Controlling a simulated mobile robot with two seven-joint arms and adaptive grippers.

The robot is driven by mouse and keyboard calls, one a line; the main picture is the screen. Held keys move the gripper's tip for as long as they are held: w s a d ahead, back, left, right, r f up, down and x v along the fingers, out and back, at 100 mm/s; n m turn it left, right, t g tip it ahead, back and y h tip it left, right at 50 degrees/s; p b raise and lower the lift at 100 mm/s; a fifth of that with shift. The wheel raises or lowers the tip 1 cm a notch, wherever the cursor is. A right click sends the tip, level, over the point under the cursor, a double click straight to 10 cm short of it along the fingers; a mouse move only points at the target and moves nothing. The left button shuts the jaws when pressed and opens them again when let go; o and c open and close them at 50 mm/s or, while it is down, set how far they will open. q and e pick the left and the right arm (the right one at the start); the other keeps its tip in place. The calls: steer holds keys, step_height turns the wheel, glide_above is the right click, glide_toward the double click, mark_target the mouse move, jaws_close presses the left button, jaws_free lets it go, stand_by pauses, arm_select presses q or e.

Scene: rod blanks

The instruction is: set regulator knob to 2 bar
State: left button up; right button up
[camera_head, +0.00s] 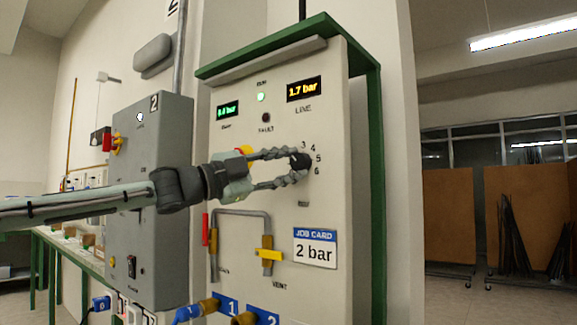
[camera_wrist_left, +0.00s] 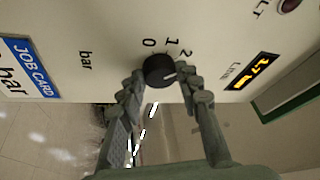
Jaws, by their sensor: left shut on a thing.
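The black regulator knob (camera_head: 301,161) is on the light panel (camera_head: 339,205), beside scale numbers 3 to 6. In the left wrist view the knob (camera_wrist_left: 158,71) shows a white pointer mark towards the right, near the 2; 0, 1 and 2 are printed around it. My left gripper (camera_head: 297,166) is shut on the knob, one finger on each side. The LINE display (camera_head: 304,89) reads 1.7 bar in orange. The job card (camera_head: 315,248) says 2 bar. My right gripper is in neither view.
A green-lit display (camera_head: 228,110) is left of the LINE display. Below my gripper are a grey pipe with a yellow vent handle (camera_head: 268,254) and a red lever (camera_head: 206,229). A grey cabinet (camera_head: 150,190) stands to the left.

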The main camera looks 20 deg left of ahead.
arm_select(q)
steer(key=shift+r, duration=0.15)
stand_by(0.3)
steer(key=o, duration=1.2)
steer(key=shift+c, duration=0.2)
steer(key=v, duration=1.2)
